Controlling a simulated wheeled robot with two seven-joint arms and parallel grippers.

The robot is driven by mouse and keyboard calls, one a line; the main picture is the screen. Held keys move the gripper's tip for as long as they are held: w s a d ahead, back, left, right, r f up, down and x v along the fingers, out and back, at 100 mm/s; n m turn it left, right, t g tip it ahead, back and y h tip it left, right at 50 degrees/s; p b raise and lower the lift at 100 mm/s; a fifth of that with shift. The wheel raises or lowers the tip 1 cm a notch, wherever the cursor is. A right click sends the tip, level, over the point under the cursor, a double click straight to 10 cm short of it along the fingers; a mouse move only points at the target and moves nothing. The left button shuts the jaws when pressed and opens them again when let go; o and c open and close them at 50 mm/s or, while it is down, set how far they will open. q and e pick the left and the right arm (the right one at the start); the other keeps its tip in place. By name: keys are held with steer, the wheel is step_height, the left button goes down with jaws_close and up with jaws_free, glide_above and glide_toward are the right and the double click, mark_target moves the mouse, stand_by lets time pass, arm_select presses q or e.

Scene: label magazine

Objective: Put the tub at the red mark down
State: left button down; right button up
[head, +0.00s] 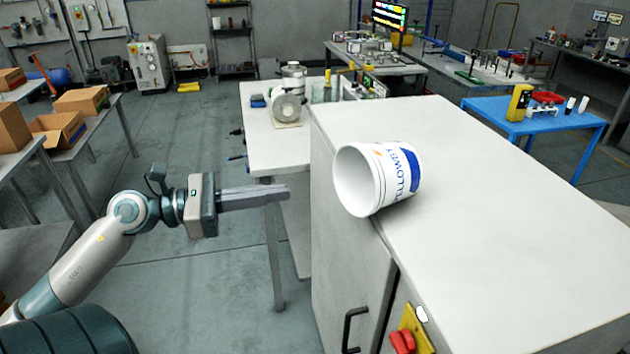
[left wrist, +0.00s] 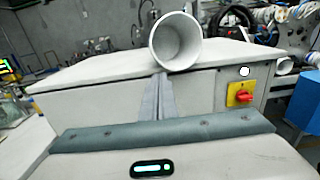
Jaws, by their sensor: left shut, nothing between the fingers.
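A white tub (head: 402,180) with a blue band and lettering lies on its side on the cabinet top, at the edge, its open mouth facing left. It also shows in the left wrist view (left wrist: 181,64), mouth toward the camera and empty inside. My left gripper (head: 287,192) is shut and empty, left of the tub and apart from it, with its fingers pointing at the cabinet. In the left wrist view its fingertips (left wrist: 161,76) show just below the tub. I see no plain red mark on the cabinet top. My right gripper is not in view.
The pale cabinet top (head: 500,210) is otherwise clear. On its side are a black handle (head: 353,330) and a red switch (head: 403,341) on a yellow plate. A white bench (head: 262,150) with equipment stands behind my left gripper. A blue table (head: 560,126) stands at the right.

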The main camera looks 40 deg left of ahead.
arm_select(q)
steer(key=p+x, duration=0.4)
steer(key=x, duration=0.4)
stand_by(0.4)
